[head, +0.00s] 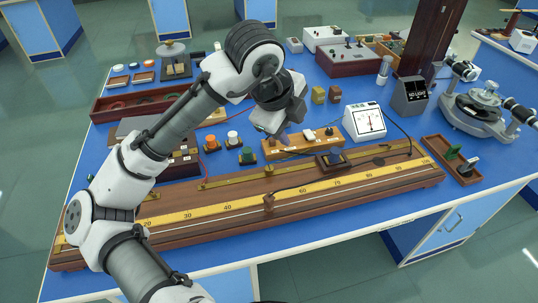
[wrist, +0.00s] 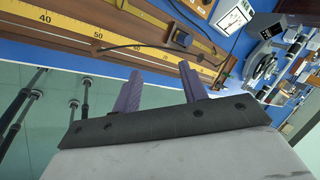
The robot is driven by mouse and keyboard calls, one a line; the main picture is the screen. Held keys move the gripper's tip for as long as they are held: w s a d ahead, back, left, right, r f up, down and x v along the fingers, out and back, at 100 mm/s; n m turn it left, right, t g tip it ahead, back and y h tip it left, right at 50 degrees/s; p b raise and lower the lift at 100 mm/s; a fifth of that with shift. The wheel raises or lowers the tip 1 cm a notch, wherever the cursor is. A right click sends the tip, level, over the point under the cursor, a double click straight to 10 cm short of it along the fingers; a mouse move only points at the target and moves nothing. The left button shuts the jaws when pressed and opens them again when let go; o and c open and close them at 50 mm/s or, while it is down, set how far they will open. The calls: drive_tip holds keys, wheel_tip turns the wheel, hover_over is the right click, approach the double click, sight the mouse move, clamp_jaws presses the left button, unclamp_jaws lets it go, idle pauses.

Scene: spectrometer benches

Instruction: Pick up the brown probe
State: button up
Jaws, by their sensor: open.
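The brown probe (head: 268,202) is a small brown block standing at the front edge of the long wooden metre-scale board (head: 345,203), near the middle of its yellow scale. A thin dark lead runs from it to the right. In the wrist view, the probe (wrist: 97,50) is small, at the board's edge near the 50 mark, left of my fingers. My gripper (head: 283,136) is above and behind the board in the head view, apart from the probe. Its two purple fingers are spread in the wrist view (wrist: 160,68), with nothing between them.
Behind the board stand a wooden key block (head: 290,147), small round-topped terminals (head: 233,138) and a white dial meter (head: 366,122). A small dark block (head: 332,160) sits on the board's back part. A tray (head: 453,160) lies at right. The bench's front strip is clear.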

drive_tip(key=s+a+f+m+g+y, duration=0.2)
drive_tip(key=s+a+f+g+y, duration=0.15)
drive_tip(key=a+f, duration=0.2)
hover_over(269, 197)
drive_tip(key=shift+g, duration=0.25)
drive_tip(key=f, duration=0.8)
drive_tip(key=shift+s+a+f, duration=0.1)
drive_tip(key=shift+s+a, duration=0.2)
drive_tip(key=shift+a, duration=0.05)
drive_tip(key=shift+w+d+f+p, duration=0.2)
drive_tip(key=shift+f+p, duration=0.3)
drive_tip(key=shift+f, duration=0.95)
drive_tip(key=shift+w+d+f+p, duration=0.15)
drive_tip(key=shift+f+p, duration=0.35)
drive_tip(key=shift+f, duration=0.95)
drive_tip(key=shift+s, duration=0.1)
drive_tip(key=shift+c, duration=0.3)
clamp_jaws()
